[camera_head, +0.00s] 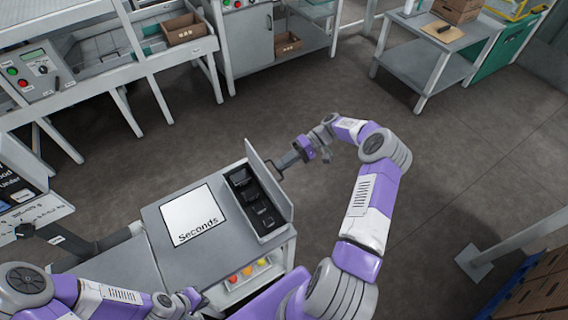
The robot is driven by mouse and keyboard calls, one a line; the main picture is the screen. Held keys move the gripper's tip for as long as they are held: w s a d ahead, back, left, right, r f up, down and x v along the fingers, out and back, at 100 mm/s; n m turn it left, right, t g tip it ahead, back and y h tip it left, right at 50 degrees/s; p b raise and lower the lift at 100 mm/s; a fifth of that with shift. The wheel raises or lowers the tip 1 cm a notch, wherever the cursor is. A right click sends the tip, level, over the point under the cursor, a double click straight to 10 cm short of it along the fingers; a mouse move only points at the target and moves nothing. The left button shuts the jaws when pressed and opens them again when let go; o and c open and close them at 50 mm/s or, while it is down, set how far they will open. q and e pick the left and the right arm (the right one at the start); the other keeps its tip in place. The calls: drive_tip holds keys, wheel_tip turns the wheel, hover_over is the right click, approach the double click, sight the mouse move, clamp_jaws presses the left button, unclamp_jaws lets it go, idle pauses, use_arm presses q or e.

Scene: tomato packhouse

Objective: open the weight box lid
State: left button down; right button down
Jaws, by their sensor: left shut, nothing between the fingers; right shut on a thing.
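The weight box (236,205) sits on the right side of the grey bench top. Its lid (272,181) stands up along the box's right edge, so the dark inside with several black weights (262,215) shows. My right gripper (281,163) reaches in from the right and is shut on the lid, on its far right side; the exact contact is partly hidden behind the lid. My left gripper (196,300) is shut and empty, low in front of the bench, apart from the box.
A white "Seconds" sheet (190,213) lies on the bench top (155,220) left of the box. Tomatoes (247,270) sit on a shelf below the bench's front edge. A control panel and monitor stand at the left. The floor right of the bench is clear.

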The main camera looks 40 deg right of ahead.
drive_tip(key=shift+s+a+f, duration=0.15)
drive_tip(key=shift+s+f, duration=0.05)
drive_tip(key=shift+f, duration=0.15)
drive_tip(key=c, duration=1.2)
unclamp_jaws()
drive_tip(key=shift+w, duration=0.15)
drive_tip(key=shift+r, duration=0.15)
drive_tip(key=v, duration=0.7)
drive_tip(key=shift+d, duration=0.25)
